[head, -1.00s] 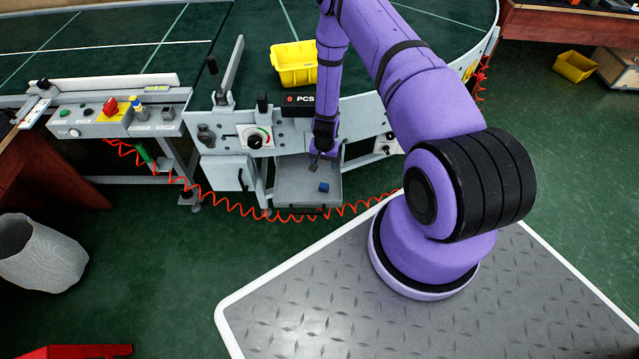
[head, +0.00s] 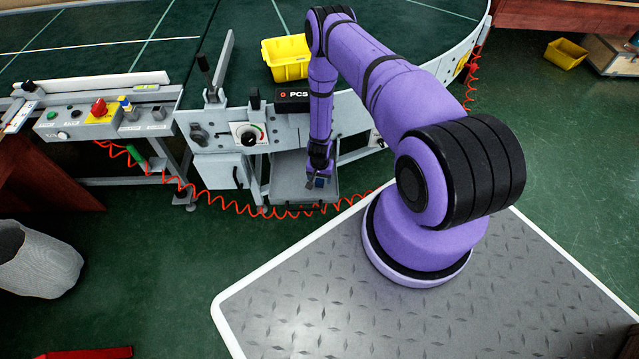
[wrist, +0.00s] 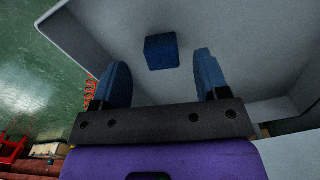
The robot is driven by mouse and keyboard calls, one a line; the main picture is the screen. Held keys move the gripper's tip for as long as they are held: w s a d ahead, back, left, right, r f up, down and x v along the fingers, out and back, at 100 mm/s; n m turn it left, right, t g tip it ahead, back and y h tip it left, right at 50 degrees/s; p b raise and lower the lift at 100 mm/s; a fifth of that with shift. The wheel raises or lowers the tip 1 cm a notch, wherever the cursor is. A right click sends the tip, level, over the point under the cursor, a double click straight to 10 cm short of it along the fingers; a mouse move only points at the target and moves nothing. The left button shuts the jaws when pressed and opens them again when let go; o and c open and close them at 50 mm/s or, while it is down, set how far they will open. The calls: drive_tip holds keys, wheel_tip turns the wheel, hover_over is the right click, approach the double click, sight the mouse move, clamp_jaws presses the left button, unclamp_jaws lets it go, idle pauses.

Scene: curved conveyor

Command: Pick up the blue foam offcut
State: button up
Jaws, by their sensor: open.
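The blue foam offcut (wrist: 161,52) is a small dark blue block on the floor of the grey tray (wrist: 240,30). In the wrist view it sits between and slightly beyond the two fingertips of my gripper (wrist: 160,80), with a gap on each side. My gripper is open and empty. In the head view my gripper (head: 315,184) is low over the tray (head: 290,192), and the offcut (head: 321,183) shows small beside the fingers, partly hidden by them.
The tray's raised walls surround the offcut. The conveyor frame with a dial panel (head: 249,136) stands behind it. A yellow bin (head: 288,60) sits on the green belt above. A coiled red hose (head: 225,205) runs along the front of the tray.

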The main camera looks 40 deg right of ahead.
sight(320, 182)
drive_tip(key=shift+w+f, duration=0.15)
drive_tip(key=shift+f, duration=1.6)
drive_tip(key=c, duration=1)
drive_tip(key=shift+r, duration=0.15)
